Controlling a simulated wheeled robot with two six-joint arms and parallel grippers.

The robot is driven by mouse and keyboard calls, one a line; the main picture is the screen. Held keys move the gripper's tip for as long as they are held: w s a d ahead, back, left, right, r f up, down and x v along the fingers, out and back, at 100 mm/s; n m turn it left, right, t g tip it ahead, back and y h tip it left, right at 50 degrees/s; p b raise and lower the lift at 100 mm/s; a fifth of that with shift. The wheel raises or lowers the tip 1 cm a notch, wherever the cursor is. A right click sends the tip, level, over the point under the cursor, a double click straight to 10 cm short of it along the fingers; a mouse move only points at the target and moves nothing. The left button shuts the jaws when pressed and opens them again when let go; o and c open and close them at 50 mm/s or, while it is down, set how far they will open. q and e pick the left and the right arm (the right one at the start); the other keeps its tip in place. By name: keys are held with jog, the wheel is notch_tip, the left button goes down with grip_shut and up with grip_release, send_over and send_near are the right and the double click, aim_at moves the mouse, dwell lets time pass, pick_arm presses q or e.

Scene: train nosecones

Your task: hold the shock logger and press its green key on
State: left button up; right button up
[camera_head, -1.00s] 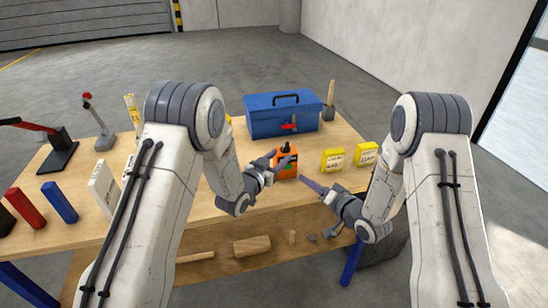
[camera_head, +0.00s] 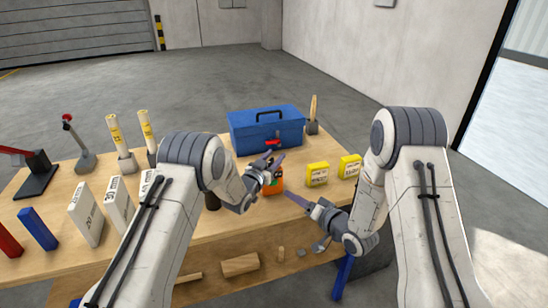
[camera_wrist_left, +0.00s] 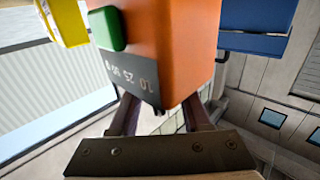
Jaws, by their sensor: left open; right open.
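The orange shock logger (camera_head: 275,187) stands on the wooden table near its front edge, in front of the blue toolbox. My left gripper (camera_head: 272,162) is open at the logger's top and hides part of it. In the left wrist view the logger (camera_wrist_left: 173,40) looms large, with its green key (camera_wrist_left: 106,29) on one face and a dark printed label beside it. There the logger covers the ends of my left fingers (camera_wrist_left: 160,118), so I cannot tell whether they touch it. My right gripper (camera_head: 300,203) is open and empty, low and to the right of the logger.
The blue toolbox (camera_head: 265,132) stands behind, and two yellow boxes (camera_head: 317,174) (camera_head: 350,166) stand right of the logger. A dark hammer-like tool (camera_head: 312,125) is at the back. Several upright blocks (camera_head: 86,214) and rods fill the left side. A lower shelf holds loose pieces (camera_head: 240,265).

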pick_arm(q)
jog(key=shift+w+d, duration=0.1)
jog(key=shift+w, duration=0.05)
grip_shut()
dwell(1.4)
pick_arm(e)
grip_shut()
dwell(1.4)
